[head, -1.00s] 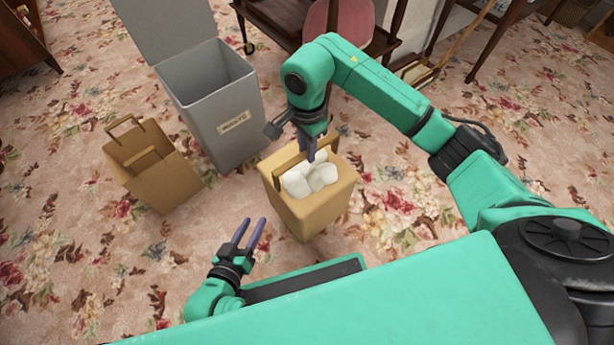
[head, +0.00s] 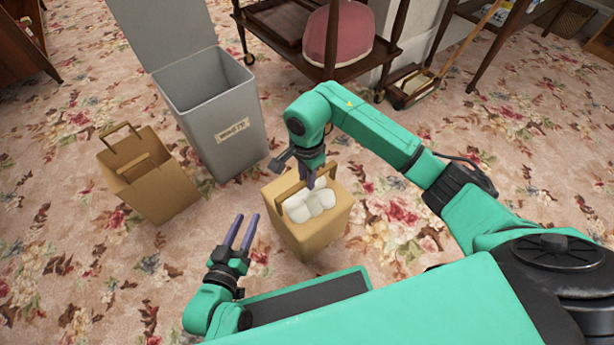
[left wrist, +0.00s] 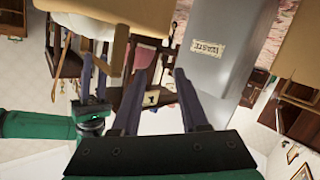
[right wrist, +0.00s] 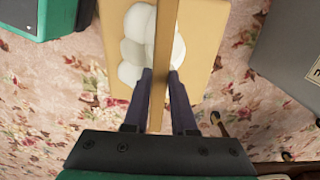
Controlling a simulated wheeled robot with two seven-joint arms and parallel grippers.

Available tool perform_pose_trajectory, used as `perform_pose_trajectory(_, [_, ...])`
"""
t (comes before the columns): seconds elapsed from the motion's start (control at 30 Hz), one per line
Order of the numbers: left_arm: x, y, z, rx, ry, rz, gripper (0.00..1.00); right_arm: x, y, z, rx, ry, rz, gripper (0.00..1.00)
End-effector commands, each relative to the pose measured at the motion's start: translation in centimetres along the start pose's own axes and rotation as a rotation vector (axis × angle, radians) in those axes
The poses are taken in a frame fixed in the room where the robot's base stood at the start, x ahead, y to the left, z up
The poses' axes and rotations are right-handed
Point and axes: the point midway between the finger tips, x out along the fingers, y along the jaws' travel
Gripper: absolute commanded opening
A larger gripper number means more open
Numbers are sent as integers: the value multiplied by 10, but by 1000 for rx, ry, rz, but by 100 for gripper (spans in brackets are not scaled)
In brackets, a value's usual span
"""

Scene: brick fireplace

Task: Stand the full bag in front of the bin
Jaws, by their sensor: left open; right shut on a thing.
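The full bag (head: 318,235) is tan paper with white rounded items (head: 310,203) in its top. My right gripper (head: 310,180) is shut on its handle, which crosses between the fingers in the right wrist view (right wrist: 160,75). The bag hangs upright; whether its base touches the floor I cannot tell. The grey bin (head: 215,120) stands behind and left of it, lid raised, with a label on its front; the left wrist view also shows the bin (left wrist: 212,75). My left gripper (head: 243,232) is open and empty, left of the full bag.
A second tan bag (head: 160,190), seemingly empty, stands on the floor left of the bin. A dark wooden cart (head: 330,60) with a pink cushion stands behind. Flowered carpet lies clear between the bin and my left gripper.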

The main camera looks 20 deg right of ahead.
Motion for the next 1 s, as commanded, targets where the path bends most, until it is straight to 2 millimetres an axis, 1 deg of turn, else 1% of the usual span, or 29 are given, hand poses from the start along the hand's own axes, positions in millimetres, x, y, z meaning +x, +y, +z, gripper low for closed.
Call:
perform_pose_trajectory(0.37, [3, 0, -8, 8, 24, 3, 44, 1, 0, 0, 0, 0, -2, 0])
perform_pose_trajectory(0.4, [4, 0, -10, 10, 30, 4, 44, 1, 0, 0, 0, 0, 0, 32])
perform_pose_trajectory(0.47, [5, 0, -13, 12, 36, 5, 44, 1, 0, 0, 0, 0, 0, 55])
perform_pose_trajectory(0.63, [7, 0, -16, 14, 43, 6, 44, 1, 0, 0, 0, 0, 0, 55])
perform_pose_trajectory(0.9, [6, 0, -14, 7, 31, 4, 44, -1, 0, 0, 0, 0, 0, 55])
perform_pose_trajectory(0.93, [5, 1, -12, 3, 22, 3, 44, -2, 0, 0, 0, 0, 0, 55])
perform_pose_trajectory(0.97, [1, 2, -8, -4, 5, 1, 44, -8, 0, 0, 0, 1, -2, 55])
perform_pose_trajectory(1.0, [-10, 2, 13, -22, -59, -9, 44, -17, -1, 0, -1, 1, -3, 55])
